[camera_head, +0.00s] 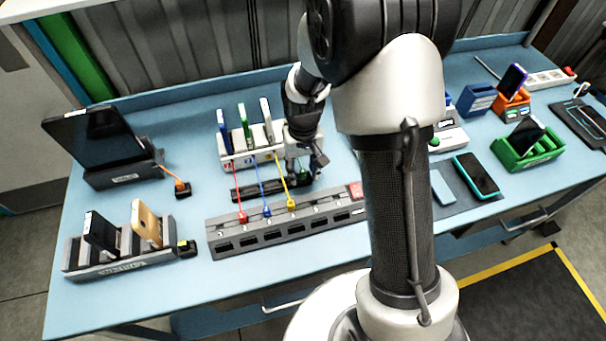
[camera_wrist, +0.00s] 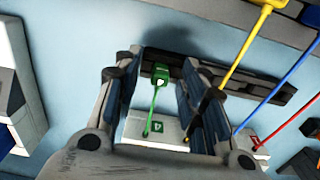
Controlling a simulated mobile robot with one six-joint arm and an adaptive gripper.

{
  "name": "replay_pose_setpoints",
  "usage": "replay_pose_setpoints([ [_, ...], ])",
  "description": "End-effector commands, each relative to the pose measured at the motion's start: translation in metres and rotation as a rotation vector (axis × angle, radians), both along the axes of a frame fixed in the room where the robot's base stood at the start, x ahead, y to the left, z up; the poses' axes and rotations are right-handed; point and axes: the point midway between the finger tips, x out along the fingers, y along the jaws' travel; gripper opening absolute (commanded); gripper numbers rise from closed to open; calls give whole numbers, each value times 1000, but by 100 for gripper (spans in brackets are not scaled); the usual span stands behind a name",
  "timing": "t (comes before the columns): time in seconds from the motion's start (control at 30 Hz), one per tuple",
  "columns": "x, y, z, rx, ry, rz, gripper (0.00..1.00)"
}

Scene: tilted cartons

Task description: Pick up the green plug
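The green plug (camera_wrist: 160,76) shows in the wrist view between the two fingers of my gripper (camera_wrist: 157,70). Its thin green cable runs to a white block marked 4 (camera_wrist: 152,130). The fingers are spread, with a visible gap on each side of the plug. The plug lies at a dark bar (camera_wrist: 258,92); whether it is held in the bar I cannot tell. In the head view my gripper (camera_head: 299,168) points down just behind the socket strip (camera_head: 285,226), and hides most of the plug's place there.
Red (camera_head: 242,217), blue (camera_head: 266,211) and yellow (camera_head: 291,204) plugs sit on the socket strip, with cables up to the white charger rack (camera_head: 238,159). The yellow cable runs close beside my right finger in the wrist view. A phone stand (camera_head: 125,259) stands front left.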

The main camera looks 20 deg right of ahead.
Motion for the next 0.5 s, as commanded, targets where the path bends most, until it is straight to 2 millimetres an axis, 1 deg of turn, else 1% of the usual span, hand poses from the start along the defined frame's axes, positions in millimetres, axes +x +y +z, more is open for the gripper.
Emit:
replay_pose_setpoints([
  [0.03, 0, 0, 0, 0, 0, 0, 38],
  [0.07, 0, 0, 0, 0, 0, 0, 36],
  [0.5, 0, 0, 1, 0, 0, 0, 6],
])
